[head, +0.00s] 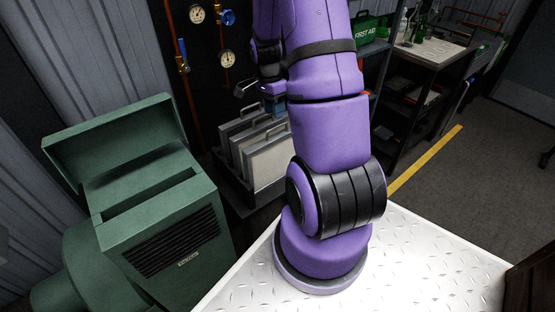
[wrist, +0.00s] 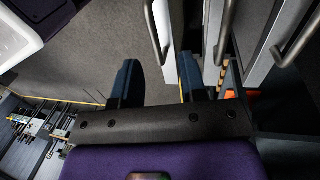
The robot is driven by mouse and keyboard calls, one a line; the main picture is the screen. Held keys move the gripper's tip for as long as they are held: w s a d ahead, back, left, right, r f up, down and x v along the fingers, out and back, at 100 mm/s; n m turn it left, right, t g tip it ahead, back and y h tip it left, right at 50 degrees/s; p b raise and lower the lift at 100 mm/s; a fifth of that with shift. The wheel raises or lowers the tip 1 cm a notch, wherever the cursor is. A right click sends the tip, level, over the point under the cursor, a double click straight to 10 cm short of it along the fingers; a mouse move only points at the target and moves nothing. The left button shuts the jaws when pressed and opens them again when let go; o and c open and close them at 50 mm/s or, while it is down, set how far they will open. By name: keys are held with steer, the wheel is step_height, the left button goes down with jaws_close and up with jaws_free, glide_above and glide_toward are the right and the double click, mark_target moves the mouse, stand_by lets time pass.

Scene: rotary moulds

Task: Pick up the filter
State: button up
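Several flat, pale grey filters with dark handles stand upright side by side in a rack; the nearest filter (head: 268,162) shows in the head view. My gripper (head: 272,104) is just above the farther filters, partly hidden by my arm. In the wrist view my gripper (wrist: 159,75) has its two blue fingers spread apart. The edge of one filter (wrist: 168,42) and its handle (wrist: 151,22) appear between the fingers in the picture. I cannot tell whether the fingers touch it. Two more filters stand to the right in that view.
A green machine (head: 165,225) with a raised lid and an open slot on top stands at left. The dark rack (head: 232,190) holds the filters. Gauges and pipes are on the wall behind. Shelves (head: 405,120) stand at right, with open floor (head: 480,165) beyond a yellow line.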

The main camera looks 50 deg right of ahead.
mark_target(277, 127)
steer(key=shift+s+a+f, duration=0.1)
steer(key=shift+s+f, duration=0.15)
steer(key=shift+f, duration=0.75)
steer(key=shift+s+a+f, duration=0.1)
steer(key=shift+s+f, duration=0.2)
steer(key=shift+f, duration=0.7)
steer(key=shift+s+a+f, duration=0.1)
steer(key=shift+s+f, duration=0.15)
steer(key=shift+f, duration=0.75)
jaws_close()
